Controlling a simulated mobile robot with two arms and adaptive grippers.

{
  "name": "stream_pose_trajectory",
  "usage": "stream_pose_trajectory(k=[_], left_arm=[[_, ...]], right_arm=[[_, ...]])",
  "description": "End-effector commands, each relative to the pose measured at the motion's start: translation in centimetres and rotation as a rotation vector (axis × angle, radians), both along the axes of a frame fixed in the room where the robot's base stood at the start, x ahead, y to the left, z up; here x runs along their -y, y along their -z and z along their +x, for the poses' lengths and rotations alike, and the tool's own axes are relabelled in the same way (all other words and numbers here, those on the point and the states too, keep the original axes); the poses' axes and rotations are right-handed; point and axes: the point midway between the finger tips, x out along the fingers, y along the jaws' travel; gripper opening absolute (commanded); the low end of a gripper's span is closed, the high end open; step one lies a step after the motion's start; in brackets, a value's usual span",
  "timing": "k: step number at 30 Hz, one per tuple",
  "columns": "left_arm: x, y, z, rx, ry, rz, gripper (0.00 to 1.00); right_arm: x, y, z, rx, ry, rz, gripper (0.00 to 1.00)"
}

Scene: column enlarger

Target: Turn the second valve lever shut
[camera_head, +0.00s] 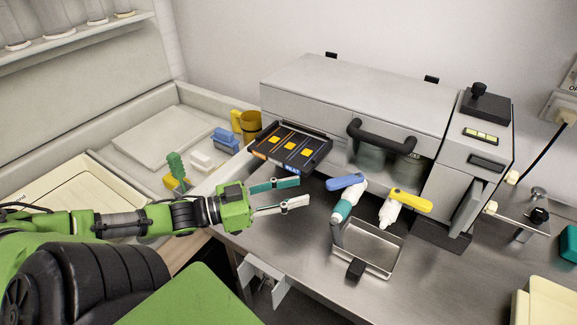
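Two valve levers stick out below the front of a grey machine (360,90). The blue lever (346,181) is on the left, above a white spout with a teal end (344,207). The yellow lever (411,200) is on the right, on a white spout (389,213). Which one counts as second is not marked. My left gripper (304,190) is open and empty, its two fingers pointing right towards the blue lever, with a gap between. It touches neither lever. My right gripper is not in view.
A metal drip tray (368,250) sits under the spouts. A dark panel with yellow squares (290,147) juts out above my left gripper. A black handle (382,135) is on the machine's front. The steel counter (440,285) is clear at front right.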

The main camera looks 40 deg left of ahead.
Motion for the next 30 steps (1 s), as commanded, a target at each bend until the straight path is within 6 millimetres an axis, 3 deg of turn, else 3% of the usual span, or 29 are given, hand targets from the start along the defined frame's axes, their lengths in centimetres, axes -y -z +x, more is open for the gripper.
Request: stream_pose_trajectory(k=[13,14,18,19,23,30], left_arm=[[-0.4,-0.1,-0.8,0.001,0.001,0.000,0.36],[-0.4,-0.1,-0.8,0.001,0.001,0.000,0.34],[0.0,0.2,-1.2,0.021,0.000,0.037,0.00],[0.3,0.4,-1.4,0.033,0.000,0.063,0.00],[2.6,1.5,-3.4,0.150,-0.010,0.284,0.00],[7.2,1.9,-5.8,0.467,-0.105,0.973,0.00]], right_arm=[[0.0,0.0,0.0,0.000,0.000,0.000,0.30],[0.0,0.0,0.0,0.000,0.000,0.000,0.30],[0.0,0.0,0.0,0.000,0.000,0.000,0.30],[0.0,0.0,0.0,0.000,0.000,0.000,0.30],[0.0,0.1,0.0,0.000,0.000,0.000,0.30],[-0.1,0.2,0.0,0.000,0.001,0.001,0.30]])
